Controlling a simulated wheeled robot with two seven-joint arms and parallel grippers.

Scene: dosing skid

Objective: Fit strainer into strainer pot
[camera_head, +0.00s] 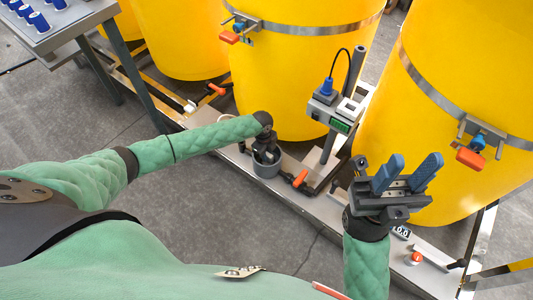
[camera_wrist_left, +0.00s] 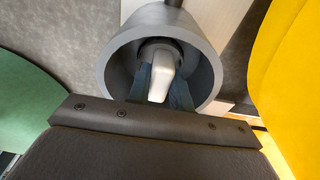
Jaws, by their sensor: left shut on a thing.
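The grey strainer pot (camera_head: 267,171) stands on the skid's metal base in the middle of the head view. In the left wrist view its open round mouth (camera_wrist_left: 210,62) faces the camera. My left gripper (camera_head: 266,153) points down into the pot's mouth. In the left wrist view its blue fingers (camera_wrist_left: 163,92) are shut on a white piece (camera_wrist_left: 162,75), apparently the strainer's grip, inside the pot's rim. The rest of the strainer is hidden, so I cannot tell how deep or how square it sits. My right gripper (camera_head: 407,173) is open and empty, its blue fingers pointing up.
Large yellow tanks (camera_head: 305,70) stand behind the pot. An orange-handled valve (camera_head: 300,178) is just right of the pot. A post with a green-display meter (camera_head: 340,125) rises further right. A table with blue-capped items (camera_head: 40,20) is at upper left. The grey floor in front is clear.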

